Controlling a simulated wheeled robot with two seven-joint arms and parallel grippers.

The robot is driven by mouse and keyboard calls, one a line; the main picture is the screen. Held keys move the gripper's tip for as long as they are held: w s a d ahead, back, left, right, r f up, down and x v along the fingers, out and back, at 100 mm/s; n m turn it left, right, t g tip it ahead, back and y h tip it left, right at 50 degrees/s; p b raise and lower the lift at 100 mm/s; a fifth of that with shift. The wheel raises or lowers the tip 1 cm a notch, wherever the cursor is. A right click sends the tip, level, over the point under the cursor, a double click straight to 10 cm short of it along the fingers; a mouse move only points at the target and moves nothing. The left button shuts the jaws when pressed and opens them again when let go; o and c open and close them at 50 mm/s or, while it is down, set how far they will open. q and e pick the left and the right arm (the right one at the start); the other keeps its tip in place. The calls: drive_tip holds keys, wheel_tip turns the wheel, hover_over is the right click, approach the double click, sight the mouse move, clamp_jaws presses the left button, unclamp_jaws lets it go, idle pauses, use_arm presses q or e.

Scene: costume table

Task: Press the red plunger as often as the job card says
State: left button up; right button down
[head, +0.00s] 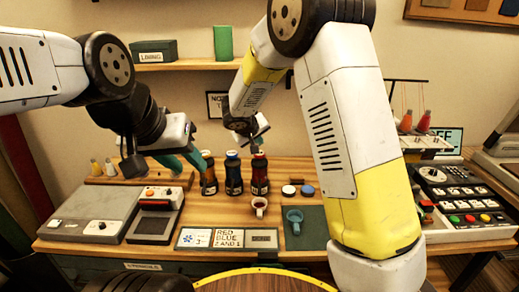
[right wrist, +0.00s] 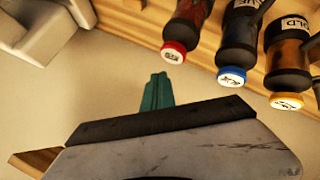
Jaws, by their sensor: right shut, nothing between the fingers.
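Three dark bottles stand in a row on the table: one with a red cap-like top (head: 260,176), one blue (head: 233,174), one gold (head: 208,177). The red top (right wrist: 174,52) shows in the right wrist view; I take it as the red plunger. My left gripper (head: 184,162) appears open, left of the gold bottle.
A dark red mug (head: 259,206) stands before the bottles. A grey scale-like box (head: 90,214) is at left, a button panel (head: 466,203) at right. Small discs (head: 289,190) lie behind the mat.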

drive_tip(key=shift+r, duration=1.8)
